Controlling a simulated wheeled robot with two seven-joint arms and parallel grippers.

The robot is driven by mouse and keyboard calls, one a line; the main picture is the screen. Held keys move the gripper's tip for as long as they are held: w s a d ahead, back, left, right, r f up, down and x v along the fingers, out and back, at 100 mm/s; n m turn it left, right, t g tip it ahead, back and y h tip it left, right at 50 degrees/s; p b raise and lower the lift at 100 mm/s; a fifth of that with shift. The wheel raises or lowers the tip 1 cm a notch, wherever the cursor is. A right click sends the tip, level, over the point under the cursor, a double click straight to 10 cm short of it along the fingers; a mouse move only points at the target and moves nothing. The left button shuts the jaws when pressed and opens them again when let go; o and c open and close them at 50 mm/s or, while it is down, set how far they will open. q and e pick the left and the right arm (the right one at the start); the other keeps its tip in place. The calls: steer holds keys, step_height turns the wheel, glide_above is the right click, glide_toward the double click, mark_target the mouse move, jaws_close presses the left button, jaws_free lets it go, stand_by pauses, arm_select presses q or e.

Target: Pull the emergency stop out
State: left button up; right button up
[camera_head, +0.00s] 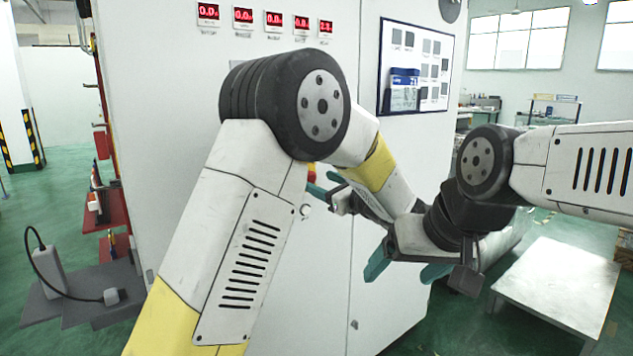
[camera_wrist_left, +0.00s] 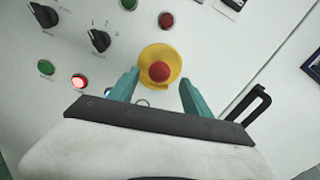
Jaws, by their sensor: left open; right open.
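The emergency stop is a red mushroom button (camera_wrist_left: 160,72) on a round yellow plate (camera_wrist_left: 160,53), on the white panel in the left wrist view. In the head view only a small red and yellow bit of it (camera_head: 311,173) shows beside my left arm, which hides the rest. My left gripper (camera_wrist_left: 158,83) is open, with one teal finger on each side of the button and a visible gap to it in the picture. Its fingers also show in the head view (camera_head: 326,184). My right gripper (camera_head: 405,268) is open and empty, lower and further right, in front of the cabinet.
The white cabinet (camera_head: 165,130) carries red number displays (camera_head: 243,16). Around the stop are black knobs (camera_wrist_left: 99,40), green buttons (camera_wrist_left: 46,67), a lit red button (camera_wrist_left: 79,82) and a black handle (camera_wrist_left: 250,103). A low white table (camera_head: 555,285) stands at the right.

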arm_select(q)
steer(key=v, duration=0.5)
steer(key=s+a+f+n+g+h, duration=0.15)
steer(key=s+a+n+g, duration=0.35)
steer(key=a, duration=0.5)
steer(key=s+a+f+n+g+h, duration=0.15)
steer(key=s+a+n+g, duration=0.3)
steer(key=a, duration=0.65)
steer(key=s+n+t+h, duration=0.1)
steer(key=s+n+h, duration=0.8)
steer(key=s+n, duration=0.7)
steer(key=shift+s+d+f+h, duration=0.4)
steer(key=shift+s+f, duration=0.05)
steer(key=shift+s, duration=0.55)
steer(key=shift+c, duration=0.5)
